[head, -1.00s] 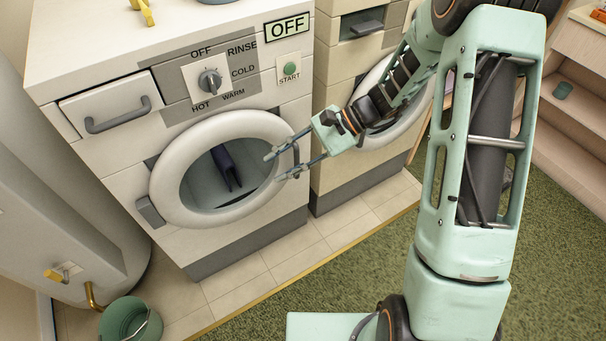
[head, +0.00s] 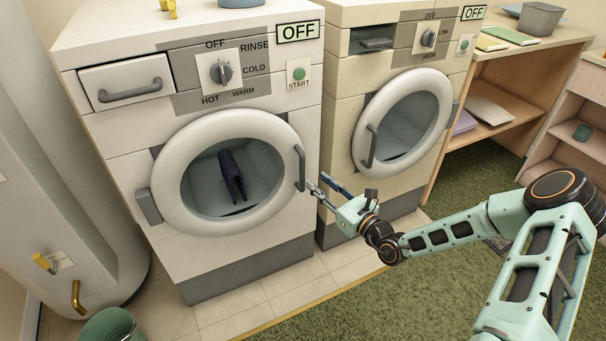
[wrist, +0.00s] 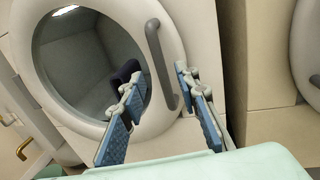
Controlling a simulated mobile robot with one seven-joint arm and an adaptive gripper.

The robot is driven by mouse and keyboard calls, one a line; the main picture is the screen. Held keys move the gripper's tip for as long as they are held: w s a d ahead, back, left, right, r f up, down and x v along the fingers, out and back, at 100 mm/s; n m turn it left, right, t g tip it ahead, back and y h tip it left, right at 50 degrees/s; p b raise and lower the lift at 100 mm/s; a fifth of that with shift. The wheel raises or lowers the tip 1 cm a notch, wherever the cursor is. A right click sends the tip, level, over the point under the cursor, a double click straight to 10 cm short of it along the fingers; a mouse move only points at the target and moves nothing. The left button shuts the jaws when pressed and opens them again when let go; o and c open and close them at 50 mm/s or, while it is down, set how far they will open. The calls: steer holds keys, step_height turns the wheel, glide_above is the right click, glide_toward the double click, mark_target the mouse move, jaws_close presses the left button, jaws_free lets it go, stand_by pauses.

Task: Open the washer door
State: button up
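The washer (head: 130,145) is the left white machine, with a knob marked rinse, cold, warm and hot. Its round door (head: 172,172) looks closed, with a hinge at the left. The grey door handle (head: 300,167) is on the door's right rim; it also shows in the wrist view (wrist: 160,65). My gripper (head: 319,183) is open and empty, just right of and slightly below the handle in the head view. In the wrist view its blue-padded fingers (wrist: 157,80) are spread, with the handle ahead between them. I cannot tell any contact.
A dark purple cloth-like item (head: 232,176) is behind the washer's glass. A second machine (head: 345,110) with a round door stands close on the right. A green bucket (head: 112,326) and a tank (head: 75,190) are at the left. The floor in front is open.

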mark_target(304, 170)
steer(key=b+x, duration=0.2)
steer(key=x, duration=0.6)
steer(key=shift+w+a, duration=0.15)
steer(key=shift+a, duration=0.05)
jaws_close()
